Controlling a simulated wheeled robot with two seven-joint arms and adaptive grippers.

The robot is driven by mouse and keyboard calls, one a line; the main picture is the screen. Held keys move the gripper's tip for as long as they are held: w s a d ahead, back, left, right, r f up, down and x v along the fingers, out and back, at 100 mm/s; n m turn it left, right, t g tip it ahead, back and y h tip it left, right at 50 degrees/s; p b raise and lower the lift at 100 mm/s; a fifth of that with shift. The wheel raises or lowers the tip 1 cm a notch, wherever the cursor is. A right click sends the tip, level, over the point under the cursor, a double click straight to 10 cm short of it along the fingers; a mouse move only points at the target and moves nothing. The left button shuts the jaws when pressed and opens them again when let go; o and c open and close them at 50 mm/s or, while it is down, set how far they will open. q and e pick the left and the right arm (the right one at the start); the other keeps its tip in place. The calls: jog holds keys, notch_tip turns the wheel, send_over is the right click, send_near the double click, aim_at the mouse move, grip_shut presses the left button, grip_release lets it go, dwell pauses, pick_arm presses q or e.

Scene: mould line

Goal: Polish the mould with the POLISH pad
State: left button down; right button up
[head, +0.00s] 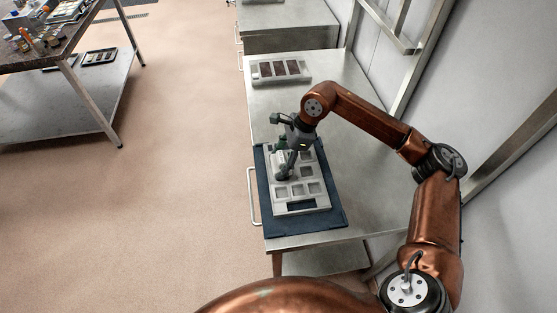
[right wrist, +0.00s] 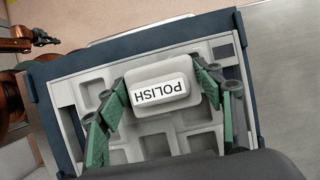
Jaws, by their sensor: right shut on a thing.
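The mould (head: 300,206) is a pale grey block with several square cavities, lying on a dark blue mat (head: 336,222) on the metal bench. My right gripper (head: 284,172) is over the left middle part of the mould. In the right wrist view the right gripper (right wrist: 165,100) is shut on the POLISH pad (right wrist: 160,112), a light grey rounded block with a white POLISH label. The pad lies over some of the mould's cavities; I cannot tell whether it touches the mould. In the head view the gripper mostly hides the pad. My left gripper is in neither view.
A second tray with dark-filled cavities (head: 281,71) lies farther back on the bench (head: 362,150). The bench is bare to the right of the mat. A wall with metal rails stands at right. A dark-topped table (head: 60,50) with small items stands far left, with open floor between.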

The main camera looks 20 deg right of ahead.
aim_at(277, 182)
jog(key=shift+s+a+r, duration=0.1)
jog(key=shift+s+a, duration=0.15)
jog(key=shift+s, duration=0.75)
jog(key=shift+s, duration=0.1)
jog(key=shift+s+a+p, duration=0.25)
jog(key=shift+s+p, duration=0.2)
jog(key=shift+s, duration=0.3)
jog(key=shift+s+a, duration=0.25)
jog(key=shift+s, duration=0.25)
jog(key=shift+s+f, duration=0.1)
jog(key=shift+f, duration=0.1)
